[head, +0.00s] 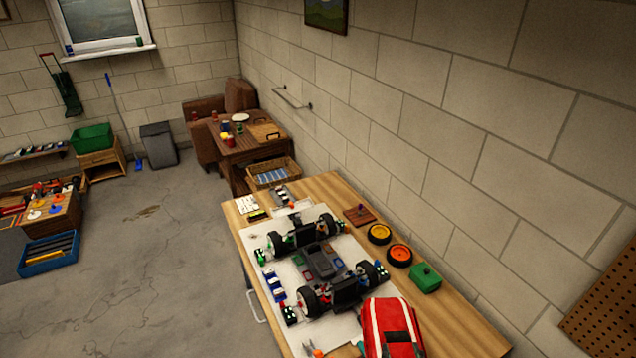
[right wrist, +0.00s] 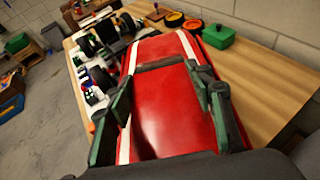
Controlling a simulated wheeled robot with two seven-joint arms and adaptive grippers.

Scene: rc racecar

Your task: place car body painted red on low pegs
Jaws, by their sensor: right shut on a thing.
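The red car body (head: 390,325) with white stripes shows at the bottom of the head view, over the near end of the workbench. It fills the middle of the right wrist view (right wrist: 172,105). My right gripper (right wrist: 163,88) is shut on it, with one green-and-black finger along each side. The car chassis (head: 318,262) with black wheels lies on a white mat, beyond the body and to its left. I cannot clearly make out the low pegs. My left gripper is out of view.
On the workbench (head: 455,335), an orange ring (head: 399,255), a yellow ring (head: 379,234) and a green box (head: 426,278) stand along the wall side. Small parts lie around the chassis on the white mat (head: 330,329). Open floor (head: 170,270) lies to the left.

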